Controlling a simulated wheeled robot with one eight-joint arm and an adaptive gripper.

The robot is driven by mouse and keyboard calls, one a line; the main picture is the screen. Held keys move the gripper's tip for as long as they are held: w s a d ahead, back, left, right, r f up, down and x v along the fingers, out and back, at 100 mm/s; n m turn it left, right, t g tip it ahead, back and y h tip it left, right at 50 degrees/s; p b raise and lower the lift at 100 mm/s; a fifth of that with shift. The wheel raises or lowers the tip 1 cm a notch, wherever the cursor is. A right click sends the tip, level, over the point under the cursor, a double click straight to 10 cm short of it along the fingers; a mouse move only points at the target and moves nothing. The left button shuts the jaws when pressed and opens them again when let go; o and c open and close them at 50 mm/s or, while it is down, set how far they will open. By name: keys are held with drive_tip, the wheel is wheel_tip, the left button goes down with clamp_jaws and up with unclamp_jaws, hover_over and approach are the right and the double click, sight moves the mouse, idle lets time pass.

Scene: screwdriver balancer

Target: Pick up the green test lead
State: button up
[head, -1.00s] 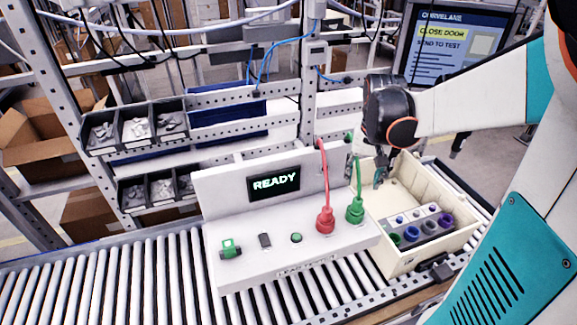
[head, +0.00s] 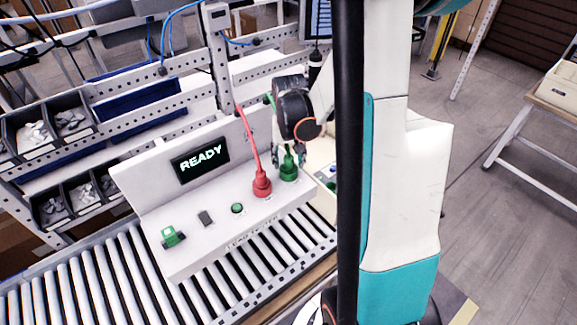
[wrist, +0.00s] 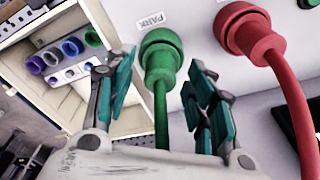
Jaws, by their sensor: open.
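The green test lead stands plugged into the white test panel. Its plug (head: 288,170) is at the panel's right end in the head view, and it fills the middle of the wrist view (wrist: 160,58), beside a PARK label. Its cable runs back between my fingers. My gripper (wrist: 157,78) is open, one finger on each side of the green lead, with visible gaps to it. In the head view my gripper (head: 288,152) is right at the green plug, and its fingers are partly hidden there.
A red lead (head: 261,183) stands close to the left of the green one. The white panel (head: 200,232) has a READY screen (head: 200,160). A cream crate (wrist: 125,118) with coloured round sockets is beside it, mostly hidden in the head view. Rollers (head: 110,270) run in front.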

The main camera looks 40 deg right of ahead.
sight(289, 157)
drive_tip(key=shift+f, duration=0.2)
clamp_jaws()
drive_tip(key=shift+r, duration=0.15)
wheel_tip(289, 157, up, 20)
drive_tip(key=p, duration=0.1)
idle(0.5)
